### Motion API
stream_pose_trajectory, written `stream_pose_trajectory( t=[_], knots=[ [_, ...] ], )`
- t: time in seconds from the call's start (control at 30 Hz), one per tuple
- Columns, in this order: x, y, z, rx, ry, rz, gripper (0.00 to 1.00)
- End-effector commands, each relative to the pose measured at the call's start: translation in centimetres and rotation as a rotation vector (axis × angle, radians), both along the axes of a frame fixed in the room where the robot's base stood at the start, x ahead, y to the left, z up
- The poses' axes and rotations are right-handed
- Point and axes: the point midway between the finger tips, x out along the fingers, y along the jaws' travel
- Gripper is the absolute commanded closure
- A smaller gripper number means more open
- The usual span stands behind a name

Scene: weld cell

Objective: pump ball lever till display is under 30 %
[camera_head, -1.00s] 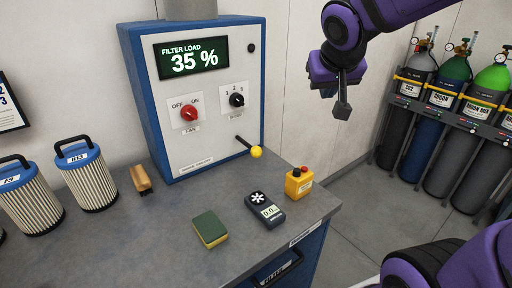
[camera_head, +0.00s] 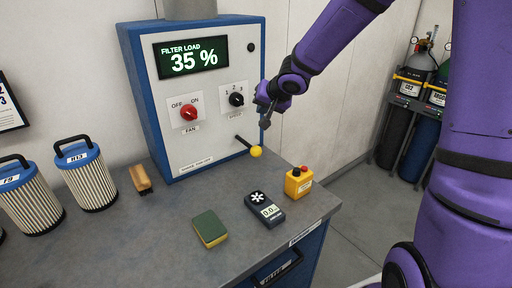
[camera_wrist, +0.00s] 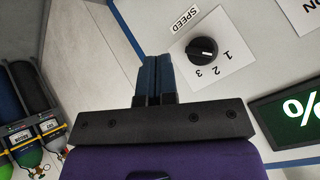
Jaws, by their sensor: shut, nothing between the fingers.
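The blue and white filter cabinet (camera_head: 212,136) stands at the back of the bench. Its display (camera_head: 190,58) reads FILTER LOAD 35 %, and part of it shows in the wrist view (camera_wrist: 300,110). The lever with a yellow ball (camera_head: 256,152) sticks out low at the right of the front panel. My gripper (camera_head: 265,122) is shut and empty, above the ball, by the panel's right edge. In the wrist view its fingers (camera_wrist: 158,75) are together, beside the black speed knob (camera_wrist: 202,50). The lever is not in the wrist view.
A red fan knob (camera_head: 188,113) sits left on the panel. On the bench are a yellow box with a red button (camera_head: 298,182), a meter (camera_head: 265,210), a sponge (camera_head: 210,229), a brush (camera_head: 141,179) and filter cartridges (camera_head: 87,175). Gas cylinders (camera_head: 412,120) stand at right.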

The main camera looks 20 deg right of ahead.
Motion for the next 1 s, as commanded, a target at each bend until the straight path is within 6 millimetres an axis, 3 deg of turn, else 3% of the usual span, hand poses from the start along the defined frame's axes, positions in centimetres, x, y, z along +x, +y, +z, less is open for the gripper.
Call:
stream_pose_trajectory(
  t=[0.23, 0.67, 1.0],
  knots=[
    [1.2, 1.0, -1.5, 0.097, 0.012, 0.018, 1.00],
    [1.2, 1.1, -1.6, 0.105, 0.014, 0.018, 1.00],
    [1.2, 1.3, -3.3, 0.107, 0.019, 0.020, 1.00]
  ],
)
